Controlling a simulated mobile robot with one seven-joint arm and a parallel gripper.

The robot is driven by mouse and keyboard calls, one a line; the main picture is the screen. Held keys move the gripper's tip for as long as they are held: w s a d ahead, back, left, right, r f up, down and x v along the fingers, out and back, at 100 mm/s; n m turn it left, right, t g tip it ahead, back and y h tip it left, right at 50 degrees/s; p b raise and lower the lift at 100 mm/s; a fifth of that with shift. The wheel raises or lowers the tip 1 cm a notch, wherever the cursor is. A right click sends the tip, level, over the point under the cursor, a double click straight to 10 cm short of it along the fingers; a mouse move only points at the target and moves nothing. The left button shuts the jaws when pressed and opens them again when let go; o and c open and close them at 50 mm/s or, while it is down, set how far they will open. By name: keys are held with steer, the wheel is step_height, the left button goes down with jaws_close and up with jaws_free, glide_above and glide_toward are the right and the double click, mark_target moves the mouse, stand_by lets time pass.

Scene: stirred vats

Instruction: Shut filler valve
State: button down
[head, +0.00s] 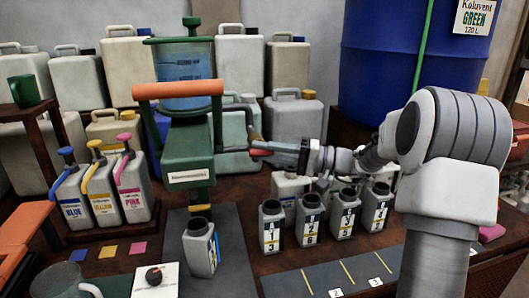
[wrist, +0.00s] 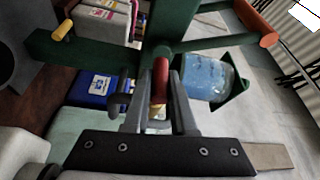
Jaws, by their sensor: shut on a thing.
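The filler (head: 188,150) is a green machine with an orange-red bar on top and a clear vessel of blue liquid (head: 184,65); the vessel also shows in the wrist view (wrist: 208,77). Its valve lever has a red grip (head: 261,152), pointing right from the green body. My gripper (head: 270,149) reaches in from the right and is shut on that grip. In the wrist view the red grip (wrist: 161,72) stands between my fingers (wrist: 160,108). A grey bottle (head: 200,248) stands below the brass nozzle (head: 201,211); its fill level is hidden.
Several numbered grey bottles (head: 309,222) stand right of the filler, below my arm. Blue, yellow and pink jugs (head: 102,195) stand left. A big blue drum (head: 408,50) is behind my arm. A dark mat with yellow lines (head: 330,275) lies empty in front.

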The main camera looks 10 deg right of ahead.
steer(key=c, duration=0.8)
jaws_free()
steer(key=shift+o, duration=0.2)
steer(key=p+v, duration=0.3)
steer(key=v, duration=1.4)
steer(key=shift+d, duration=0.2)
